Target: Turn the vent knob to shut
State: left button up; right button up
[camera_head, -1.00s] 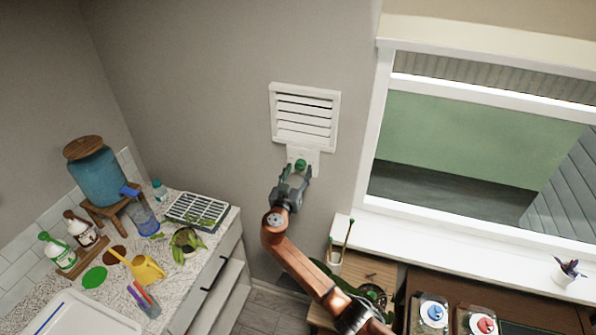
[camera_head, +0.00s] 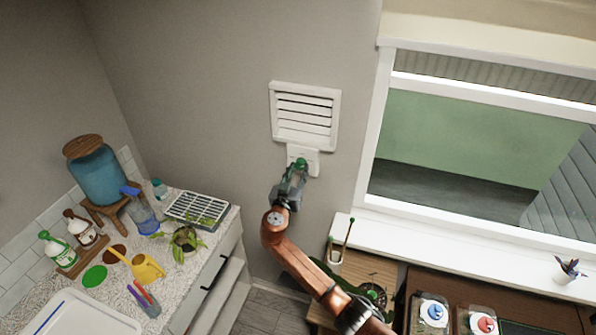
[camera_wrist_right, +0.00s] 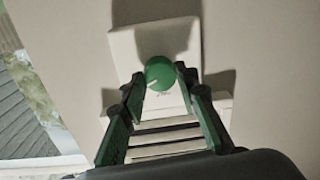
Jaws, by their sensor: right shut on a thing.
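The vent (camera_head: 305,117) is a white louvred panel on the grey wall, and its slats show with dark gaps between them. Below it is a white plate (camera_head: 312,158) with the green round vent knob (camera_head: 301,163). My right gripper (camera_head: 298,170) reaches up to the knob and is shut on it. In the right wrist view the knob (camera_wrist_right: 159,73) sits between the fingertips of my right gripper (camera_wrist_right: 157,78), with a pale pointer mark toward the lower left. The vent slats (camera_wrist_right: 165,138) also show there between the fingers. My left gripper is out of view.
The window frame (camera_head: 373,130) and sill (camera_head: 470,238) are to the right. A wooden stand (camera_head: 362,275) is below my right arm.

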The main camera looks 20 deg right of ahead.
jog(key=shift+f+n+b, duration=0.1)
jog(key=shift+n+b, duration=0.2)
jog(key=shift+n, duration=1)
jog(key=n, duration=0.2)
jog(key=shift+n, duration=0.3)
jog(key=n+p, duration=0.1)
jog(key=n, duration=0.2)
jog(key=shift+n, duration=0.3)
jog(key=n+p, duration=0.1)
jog(key=n, duration=0.2)
jog(key=shift+r+g, duration=0.2)
jog(key=shift+g, duration=0.2)
jog(key=n+p, duration=0.2)
jog(key=n, duration=0.1)
jog(key=shift+n+h, duration=0.3)
jog(key=shift+n, duration=0.1)
jog(key=n+p, duration=0.2)
jog(key=n, duration=0.1)
jog(key=shift+r+n, duration=0.1)
jog(key=shift+n, duration=0.2)
jog(key=n+p, duration=0.3)
jog(key=n, duration=0.1)
jog(key=shift+w+h, duration=0.1)
jog(key=shift+h, duration=0.2)
jog(key=shift+n+p, duration=0.95)
jog(key=shift+n, duration=0.75)
